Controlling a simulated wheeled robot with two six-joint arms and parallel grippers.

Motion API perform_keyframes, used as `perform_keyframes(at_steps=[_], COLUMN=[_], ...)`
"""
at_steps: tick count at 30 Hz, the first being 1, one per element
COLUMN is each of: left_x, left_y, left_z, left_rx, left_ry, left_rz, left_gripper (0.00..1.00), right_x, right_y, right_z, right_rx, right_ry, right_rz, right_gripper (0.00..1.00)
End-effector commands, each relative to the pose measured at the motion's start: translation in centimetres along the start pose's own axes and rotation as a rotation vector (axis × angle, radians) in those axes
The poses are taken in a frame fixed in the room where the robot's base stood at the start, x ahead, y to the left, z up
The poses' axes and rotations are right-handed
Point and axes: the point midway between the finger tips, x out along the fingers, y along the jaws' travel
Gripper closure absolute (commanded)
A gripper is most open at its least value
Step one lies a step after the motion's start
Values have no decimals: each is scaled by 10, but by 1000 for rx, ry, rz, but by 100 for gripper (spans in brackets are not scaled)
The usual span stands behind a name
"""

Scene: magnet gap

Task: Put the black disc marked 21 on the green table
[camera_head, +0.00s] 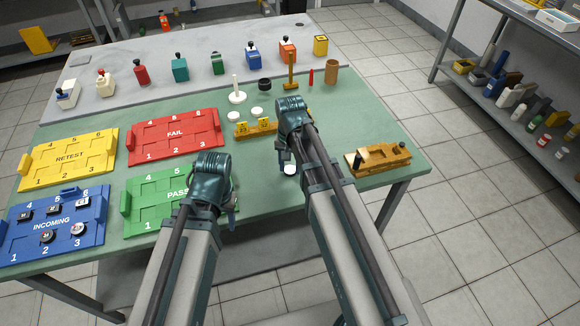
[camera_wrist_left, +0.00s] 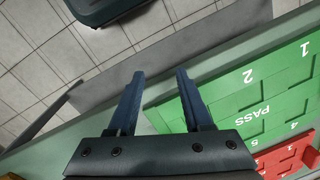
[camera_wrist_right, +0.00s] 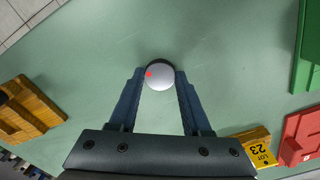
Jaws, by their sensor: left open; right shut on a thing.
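My right gripper (camera_wrist_right: 160,80) is shut on a pale silver disc (camera_wrist_right: 160,76) with a red mark. The disc also shows in the head view (camera_head: 290,169), at the green table's (camera_head: 340,125) front part; whether it touches the table I cannot tell. My left gripper (camera_wrist_left: 158,76) is open and empty near the table's front edge, beside the green PASS tray (camera_wrist_left: 235,95). Several small dark pieces, among them a dark disc (camera_head: 47,236), sit in the blue INCOMING tray (camera_head: 95,236) at the left. Their marks are too small to read, so I cannot pick out number 21.
Yellow RETEST (camera_head: 68,160) and red FAIL (camera_head: 175,135) trays lie behind. A yellow stand with lot tags (camera_head: 255,128), a black ring (camera_head: 264,85) and white discs (camera_head: 234,116) are further back. A wooden fixture (camera_head: 378,158) stands right. Green surface around the right gripper is clear.

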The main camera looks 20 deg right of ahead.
Motion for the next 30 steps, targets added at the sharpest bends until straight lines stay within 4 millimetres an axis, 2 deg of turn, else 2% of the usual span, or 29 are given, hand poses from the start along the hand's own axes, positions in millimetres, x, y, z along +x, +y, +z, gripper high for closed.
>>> perform_keyframes(at_steps=[3,4,9,22,30], left_x=[4,4,3,-1,-26], left_y=[0,0,0,0,-2], left_z=[0,0,0,0,2], left_rx=[0,0,0,0,0], left_ry=[0,0,0,0,0], left_rz=[0,0,0,0,0], left_gripper=[50,50,50,50,50], right_x=[5,4,3,-1,-26], right_y=[0,0,0,0,0], right_z=[0,0,0,0,0], right_rx=[0,0,0,0,0], right_ry=[0,0,0,0,0], right_rz=[0,0,0,0,0], right_gripper=[100,50,22,22,22])
